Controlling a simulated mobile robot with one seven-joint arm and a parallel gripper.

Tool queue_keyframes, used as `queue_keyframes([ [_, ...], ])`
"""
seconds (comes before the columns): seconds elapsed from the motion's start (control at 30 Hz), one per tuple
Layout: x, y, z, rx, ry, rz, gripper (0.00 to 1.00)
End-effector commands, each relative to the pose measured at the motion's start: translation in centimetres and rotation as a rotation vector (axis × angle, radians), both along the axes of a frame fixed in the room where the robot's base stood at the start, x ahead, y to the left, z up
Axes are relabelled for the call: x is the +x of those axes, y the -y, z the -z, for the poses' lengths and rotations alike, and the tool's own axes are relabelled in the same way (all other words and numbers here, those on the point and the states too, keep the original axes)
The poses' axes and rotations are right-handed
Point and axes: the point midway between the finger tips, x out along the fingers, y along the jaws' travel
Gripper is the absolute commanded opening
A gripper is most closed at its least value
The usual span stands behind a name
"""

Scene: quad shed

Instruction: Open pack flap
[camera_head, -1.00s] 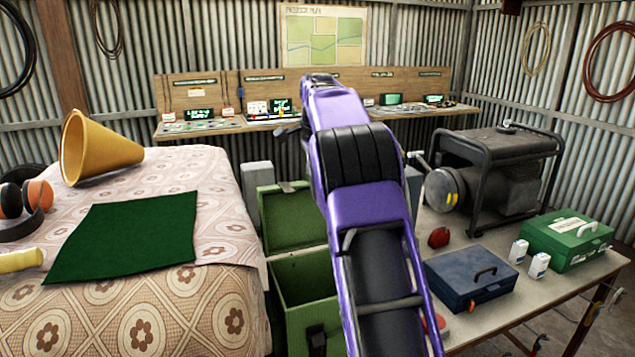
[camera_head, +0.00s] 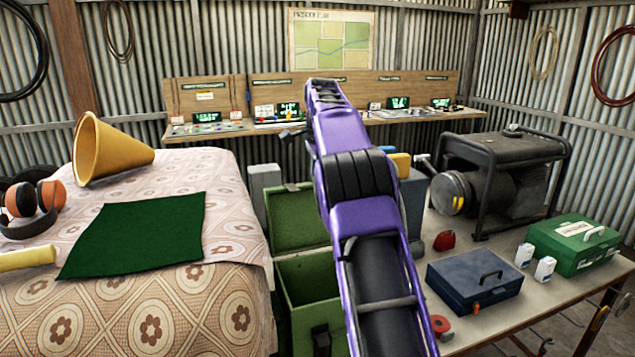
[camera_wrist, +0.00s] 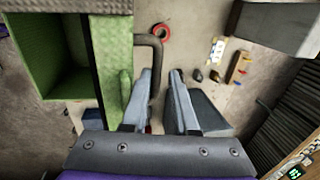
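A green box (camera_head: 280,290) stands between the bed and the workbench. Its lid (camera_head: 283,235) is raised, a dark latch is on its front, and my arm covers its right part. A green box with an empty-looking interior (camera_wrist: 52,45) also shows at the upper left of the wrist view, with a green panel (camera_wrist: 115,60) beside it. The left finger is close to the green panel and a dark bent bar; contact cannot be told. I cannot tell which thing is the pack or its flap.
A workbench (camera_head: 590,292) at right holds a generator (camera_head: 510,175), a blue toolbox (camera_head: 470,278) and a green case (camera_head: 570,240). The bed at left carries a green cloth (camera_head: 135,232) and a yellow cone (camera_head: 105,150). A long console (camera_head: 215,95) runs along the back wall.

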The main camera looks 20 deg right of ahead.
Motion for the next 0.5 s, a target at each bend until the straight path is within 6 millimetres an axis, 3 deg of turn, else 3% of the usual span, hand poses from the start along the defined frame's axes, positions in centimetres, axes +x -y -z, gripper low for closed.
queue_keyframes([
  [0.03, 1.31, -0.51, 1.06, 0.005, 0.037, -0.008, 0.30],
  [0.13, 1.27, -0.51, 1.18, 0.005, 0.034, -0.007, 0.45],
  [0.5, 1.17, -0.53, 1.22, 0.006, 0.031, -0.006, 0.45],
])
